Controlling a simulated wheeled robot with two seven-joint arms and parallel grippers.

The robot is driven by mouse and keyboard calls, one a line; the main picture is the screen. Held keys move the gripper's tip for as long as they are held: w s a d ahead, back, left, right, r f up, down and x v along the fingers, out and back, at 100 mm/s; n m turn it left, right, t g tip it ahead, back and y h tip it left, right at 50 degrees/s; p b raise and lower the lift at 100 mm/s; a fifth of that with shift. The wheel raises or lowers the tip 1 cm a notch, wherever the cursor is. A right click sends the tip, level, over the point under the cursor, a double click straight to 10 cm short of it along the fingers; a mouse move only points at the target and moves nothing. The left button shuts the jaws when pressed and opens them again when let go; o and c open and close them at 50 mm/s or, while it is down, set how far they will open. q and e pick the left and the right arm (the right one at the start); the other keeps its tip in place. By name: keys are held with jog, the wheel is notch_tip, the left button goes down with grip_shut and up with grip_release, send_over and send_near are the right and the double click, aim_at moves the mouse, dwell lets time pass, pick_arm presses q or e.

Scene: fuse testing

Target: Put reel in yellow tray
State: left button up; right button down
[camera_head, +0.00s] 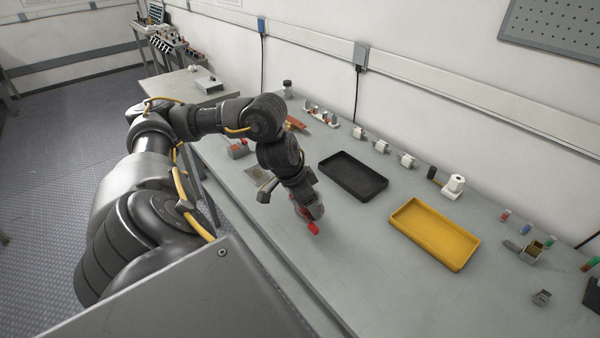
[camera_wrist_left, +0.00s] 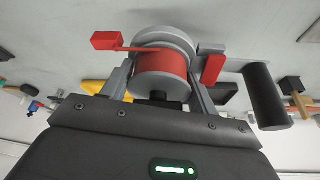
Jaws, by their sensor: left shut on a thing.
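My left gripper (camera_wrist_left: 160,92) is shut on the reel (camera_wrist_left: 161,72), a grey-flanged spool wound in red with a red tab sticking out. In the head view the reel's red part (camera_head: 312,228) shows below my left gripper (camera_head: 304,205), over the bench left of the yellow tray. I cannot tell exactly how high it is. The yellow tray (camera_head: 434,233) lies on the bench, and its inside looks empty. It also shows in the left wrist view (camera_wrist_left: 94,87), partly hidden behind the gripper. My right gripper is not in view.
A black tray (camera_head: 352,176) lies on the bench (camera_head: 345,262) left of the yellow tray. White fixtures line the wall side. Small coloured parts and a metal block (camera_head: 531,252) are at the right. The bench front is clear.

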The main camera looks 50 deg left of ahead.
pick_arm(q)
jog(key=w+d+r+m+h, duration=0.1)
jog(key=d+m, duration=0.1)
jog(key=d, duration=0.4)
jog(key=w+d+r+m+g, duration=0.1)
jog(key=w+d+r+m, duration=0.1)
jog(key=d, duration=0.5)
jog(key=w+d+r+m+h, duration=0.1)
jog(key=d+m, duration=0.2)
jog(key=d, duration=0.4)
jog(key=shift+w+d+r+m+g+h, duration=0.2)
jog(key=shift+w+m+g+h, duration=0.1)
jog(key=shift+w+m, duration=0.1)
